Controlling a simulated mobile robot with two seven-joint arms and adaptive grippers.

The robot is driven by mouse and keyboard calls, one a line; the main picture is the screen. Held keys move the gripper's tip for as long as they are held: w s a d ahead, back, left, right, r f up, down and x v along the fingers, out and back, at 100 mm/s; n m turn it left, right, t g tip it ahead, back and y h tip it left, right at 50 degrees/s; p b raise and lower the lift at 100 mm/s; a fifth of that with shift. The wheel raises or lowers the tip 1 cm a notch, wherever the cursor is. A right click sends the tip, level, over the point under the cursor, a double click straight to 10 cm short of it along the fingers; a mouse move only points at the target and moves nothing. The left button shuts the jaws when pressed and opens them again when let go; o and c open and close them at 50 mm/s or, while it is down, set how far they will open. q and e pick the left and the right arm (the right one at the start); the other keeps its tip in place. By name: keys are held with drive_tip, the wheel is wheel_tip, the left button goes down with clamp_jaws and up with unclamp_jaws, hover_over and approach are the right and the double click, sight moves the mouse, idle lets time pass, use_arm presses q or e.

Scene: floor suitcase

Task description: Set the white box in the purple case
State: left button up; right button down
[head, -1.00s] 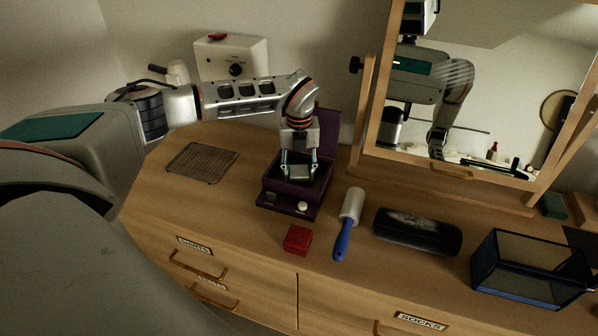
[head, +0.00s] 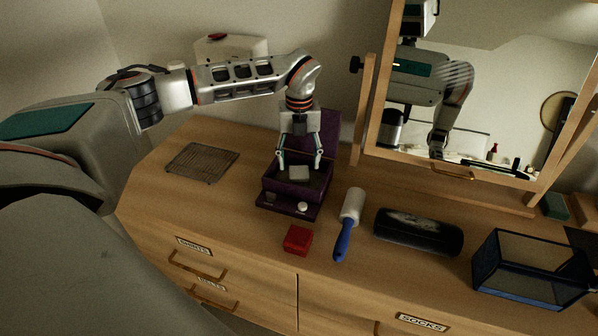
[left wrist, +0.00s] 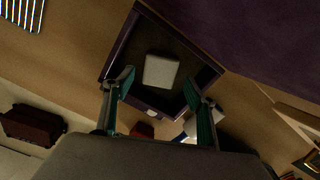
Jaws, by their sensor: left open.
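The purple case (head: 291,199) stands open on the dresser, its lid (head: 326,132) raised at the back. The white box (head: 299,173) lies inside the case, on its dark floor. It also shows in the left wrist view (left wrist: 160,72), with case floor visible around it. My left gripper (head: 299,162) is above the case with its fingers spread wide. In the left wrist view the fingertips (left wrist: 160,90) are apart on either side of the box, not touching it. My right gripper is not seen directly.
A red box (head: 298,240) and a blue-handled lint roller (head: 348,222) lie in front of the case. A black glasses case (head: 417,231) and a glass box (head: 530,268) are to the right. A wire rack (head: 202,163) lies left. A mirror (head: 455,172) stands behind.

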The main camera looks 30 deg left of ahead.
sight(299, 172)
use_arm(q)
wheel_tip(299, 172, up, 7)
drive_tip(key=shift+r, duration=0.2)
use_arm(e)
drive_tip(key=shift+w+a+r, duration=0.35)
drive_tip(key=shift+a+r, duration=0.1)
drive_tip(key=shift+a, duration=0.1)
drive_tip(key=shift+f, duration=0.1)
use_arm(q)
drive_tip(key=shift+s+f, duration=0.1)
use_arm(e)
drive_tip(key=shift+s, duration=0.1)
